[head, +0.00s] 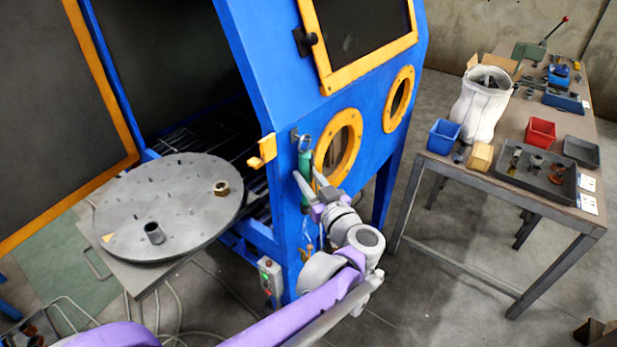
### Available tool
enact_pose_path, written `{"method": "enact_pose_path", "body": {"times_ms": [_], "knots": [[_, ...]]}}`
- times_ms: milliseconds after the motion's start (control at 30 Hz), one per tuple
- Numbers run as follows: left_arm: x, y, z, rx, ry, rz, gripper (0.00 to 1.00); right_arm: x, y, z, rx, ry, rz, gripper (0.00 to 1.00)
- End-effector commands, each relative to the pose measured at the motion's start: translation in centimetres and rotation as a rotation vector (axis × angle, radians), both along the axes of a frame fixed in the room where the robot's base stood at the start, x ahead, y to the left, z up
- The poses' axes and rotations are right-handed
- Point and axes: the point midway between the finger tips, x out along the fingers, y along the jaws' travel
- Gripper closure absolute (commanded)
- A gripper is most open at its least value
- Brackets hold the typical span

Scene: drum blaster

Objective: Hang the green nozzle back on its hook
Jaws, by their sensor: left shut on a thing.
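The green nozzle (305,162) stands roughly upright in front of the blue cabinet's front corner post. My left gripper (307,178) is shut on its lower part, with one finger on each side. A small grey metal hook (296,134) is fixed to the post, just at the nozzle's top end. A ring-like grey piece shows at the top of the nozzle, close to the hook. I cannot tell whether it is on the hook or only in front of it. My right gripper is not in view.
The blue blasting cabinet (262,75) has an orange-rimmed port (338,146) right of the nozzle and an orange latch (262,150) to its left. A round grey turntable (190,205) stands at left. A workbench (440,165) with bins stands at right. Floor between is clear.

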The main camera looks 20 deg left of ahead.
Motion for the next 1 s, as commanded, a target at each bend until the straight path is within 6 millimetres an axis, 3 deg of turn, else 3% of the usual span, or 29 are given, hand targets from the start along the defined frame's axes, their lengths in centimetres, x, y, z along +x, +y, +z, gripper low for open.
{"method": "enact_pose_path", "body": {"times_ms": [267, 300, 467, 800, 1000], "knots": [[0.0, 0.0, 0.0, 0.000, 0.000, 0.000, 1.00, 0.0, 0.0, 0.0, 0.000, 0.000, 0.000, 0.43], [0.0, 0.0, 0.0, 0.000, 0.000, 0.000, 0.61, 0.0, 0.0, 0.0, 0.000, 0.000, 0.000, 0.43], [0.0, 0.0, 0.0, 0.000, 0.000, 0.000, 0.32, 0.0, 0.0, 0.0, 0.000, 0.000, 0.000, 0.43], [-0.2, -0.2, 0.0, -0.001, 0.001, 0.000, 0.31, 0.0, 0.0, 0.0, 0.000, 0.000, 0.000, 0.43], [-2.2, -2.2, -0.1, -0.001, 0.000, -0.005, 0.31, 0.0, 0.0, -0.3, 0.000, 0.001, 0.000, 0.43]]}}
